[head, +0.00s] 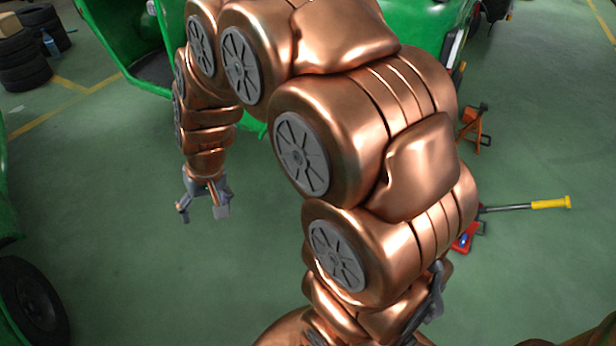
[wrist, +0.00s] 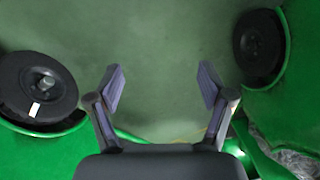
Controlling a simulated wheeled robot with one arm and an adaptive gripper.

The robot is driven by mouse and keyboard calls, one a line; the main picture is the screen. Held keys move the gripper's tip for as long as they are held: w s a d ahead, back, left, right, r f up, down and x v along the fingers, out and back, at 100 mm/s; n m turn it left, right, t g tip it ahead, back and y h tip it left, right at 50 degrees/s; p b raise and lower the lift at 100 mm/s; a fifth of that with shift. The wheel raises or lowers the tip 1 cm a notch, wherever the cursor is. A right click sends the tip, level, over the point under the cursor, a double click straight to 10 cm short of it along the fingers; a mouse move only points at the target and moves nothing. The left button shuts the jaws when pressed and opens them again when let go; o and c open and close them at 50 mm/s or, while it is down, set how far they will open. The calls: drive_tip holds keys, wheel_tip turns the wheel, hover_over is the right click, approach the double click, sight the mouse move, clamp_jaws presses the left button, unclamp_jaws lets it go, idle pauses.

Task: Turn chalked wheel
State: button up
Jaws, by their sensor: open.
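In the wrist view, a dark wheel (wrist: 60,93) with a grey hub stands at the left in a green body. It bears a white mark (wrist: 35,109), which looks like chalk, on its lower face. My gripper (wrist: 162,84) is open and empty, with both fingers spread and the wheel to their left, apart from them. In the head view, my gripper (head: 203,211) hangs open over bare floor, left of the middle. I see no chalk mark in the head view.
A second dark wheel (wrist: 258,46) shows at the right in the wrist view. In the head view, another wheel (head: 36,300) is at lower left, a green rickshaw (head: 112,28) at the back, stacked tyres (head: 22,62) at far left, an orange stand (head: 476,126) and yellow-handled jack (head: 550,203) right.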

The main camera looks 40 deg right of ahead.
drive_tip(key=w+d+f+m+t+b, duration=0.1)
drive_tip(key=w+d+f+t+b, duration=0.2)
drive_tip(key=w, duration=0.5)
drive_tip(key=w+d+f+m, duration=0.25)
drive_tip(key=w+f, duration=0.35)
drive_tip(key=w, duration=0.3)
drive_tip(key=w+d+f+m+t+h+b, duration=0.3)
drive_tip(key=w+d+f+h+b, duration=0.1)
drive_tip(key=w+d+f, duration=0.7)
drive_tip(key=shift+s+d+f+m+g+h+b, duration=0.5)
drive_tip(key=shift+d+f+m+h+b, duration=0.9)
drive_tip(key=shift+d+f, duration=3.9)
drive_tip(key=shift+s+d+f+m+g+h+b, duration=0.7)
drive_tip(key=shift+d+f+h+b, duration=2)
drive_tip(key=shift+d, duration=4.45)
drive_tip(key=shift+s+d+f+m+g+h+b, duration=0.35)
drive_tip(key=shift+d+f+m+h, duration=0.95)
drive_tip(key=shift+d+f, duration=4.35)
drive_tip(key=shift+d+r, duration=0.55)
drive_tip(key=shift+d, duration=0.05)
